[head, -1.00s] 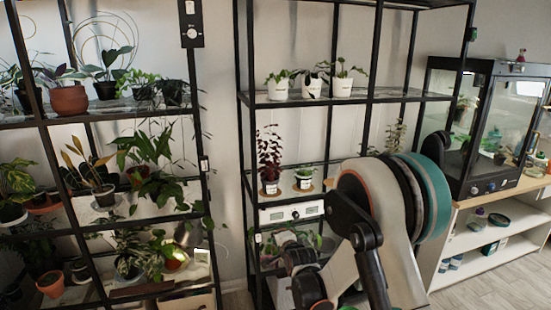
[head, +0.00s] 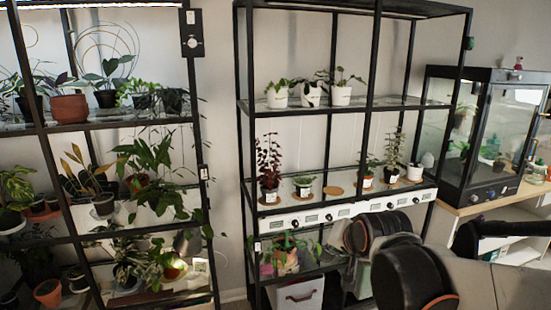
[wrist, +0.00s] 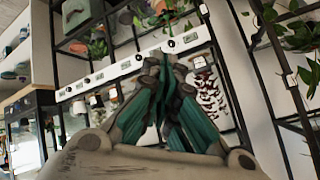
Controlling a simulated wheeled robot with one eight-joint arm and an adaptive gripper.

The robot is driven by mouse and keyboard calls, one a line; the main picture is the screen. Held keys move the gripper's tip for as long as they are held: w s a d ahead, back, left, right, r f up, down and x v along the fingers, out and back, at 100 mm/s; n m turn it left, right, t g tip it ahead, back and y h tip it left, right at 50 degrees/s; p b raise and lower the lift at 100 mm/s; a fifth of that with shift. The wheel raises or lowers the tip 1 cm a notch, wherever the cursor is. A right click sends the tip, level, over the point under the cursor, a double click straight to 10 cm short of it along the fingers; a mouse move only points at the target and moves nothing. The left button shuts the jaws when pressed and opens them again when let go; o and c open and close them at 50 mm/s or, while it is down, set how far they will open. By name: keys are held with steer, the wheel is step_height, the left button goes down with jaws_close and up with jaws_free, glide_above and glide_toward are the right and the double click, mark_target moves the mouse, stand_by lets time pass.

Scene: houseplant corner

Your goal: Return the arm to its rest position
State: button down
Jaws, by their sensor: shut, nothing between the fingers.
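My gripper (wrist: 166,62) shows in the wrist view, its teal and grey fingers together and empty. It points toward a plant rack, which appears tilted in that view, and no plant touches the fingers. In the head view my arm fills the lower right, in front of the right rack's lower part. The gripper itself cannot be made out in the head view.
The right black rack (head: 243,150) holds white pots (head: 341,95) above and a red-leaved plant (head: 269,165) below. An empty cork coaster (head: 334,191) lies on its middle shelf. The left rack (head: 100,124) is crowded. A glass cabinet (head: 487,135) stands right.

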steer(key=s+d+f+n+g, duration=0.1)
steer(key=s+d+n, duration=0.1)
steer(key=s, duration=0.8)
steer(key=s+d+f+n+g+h, duration=0.1)
steer(key=s+d+n, duration=0.2)
steer(key=s, duration=0.8)
steer(key=shift+s+d, duration=0.25)
steer(key=shift+d, duration=0.05)
steer(key=shift+f, duration=0.1)
